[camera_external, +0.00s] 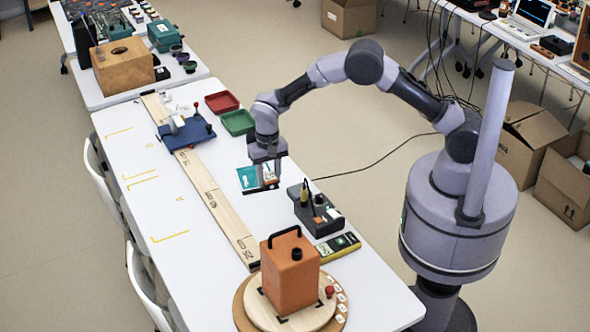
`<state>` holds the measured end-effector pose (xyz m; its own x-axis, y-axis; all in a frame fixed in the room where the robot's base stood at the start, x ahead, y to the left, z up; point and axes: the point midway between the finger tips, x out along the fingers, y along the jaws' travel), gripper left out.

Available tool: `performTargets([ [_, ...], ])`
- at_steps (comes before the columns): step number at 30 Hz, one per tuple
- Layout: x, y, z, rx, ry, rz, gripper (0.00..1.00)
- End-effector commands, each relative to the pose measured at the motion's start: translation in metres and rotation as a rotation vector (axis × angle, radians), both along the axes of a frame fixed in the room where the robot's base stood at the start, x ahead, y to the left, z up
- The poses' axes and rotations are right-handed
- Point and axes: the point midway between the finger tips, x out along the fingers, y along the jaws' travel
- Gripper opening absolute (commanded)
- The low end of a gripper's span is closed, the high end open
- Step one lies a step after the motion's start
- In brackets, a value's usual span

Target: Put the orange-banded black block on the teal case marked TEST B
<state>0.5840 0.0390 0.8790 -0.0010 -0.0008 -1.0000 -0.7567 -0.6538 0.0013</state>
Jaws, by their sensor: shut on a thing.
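My gripper (265,184) points down above the white table, right of the wooden rail. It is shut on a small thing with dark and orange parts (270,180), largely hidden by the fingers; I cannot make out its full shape. A flat teal piece with white marks (247,177) shows just behind and left of the fingers; I cannot tell whether it lies on the table. A teal case (164,35) stands on the far table at the upper left. No TEST B marking is readable on either.
A black device (316,211) with small lights stands right of my gripper. An orange box (290,272) with a black handle stands on a round wooden board (252,308) at the front. A blue fixture (187,135), a red tray (222,102) and a green tray (238,122) lie behind. The table's left side is clear.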

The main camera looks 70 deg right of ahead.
Motion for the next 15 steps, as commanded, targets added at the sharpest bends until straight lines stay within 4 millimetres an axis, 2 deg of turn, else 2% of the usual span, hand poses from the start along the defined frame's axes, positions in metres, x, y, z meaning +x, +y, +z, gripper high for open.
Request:
performTargets([
  [1,0.009,-0.024,0.001,-0.001,-0.002,0.005,0.0],
  [3,0.02,-0.057,0.003,0.0,-0.001,0.026,0.0],
  [7,0.029,-0.102,0.005,0.0,-0.001,0.057,0.0],
  [11,0.031,-0.118,0.0,0.001,-0.001,0.072,0.0],
  [15,0.031,-0.118,-0.032,0.002,0.001,0.073,0.0],
])
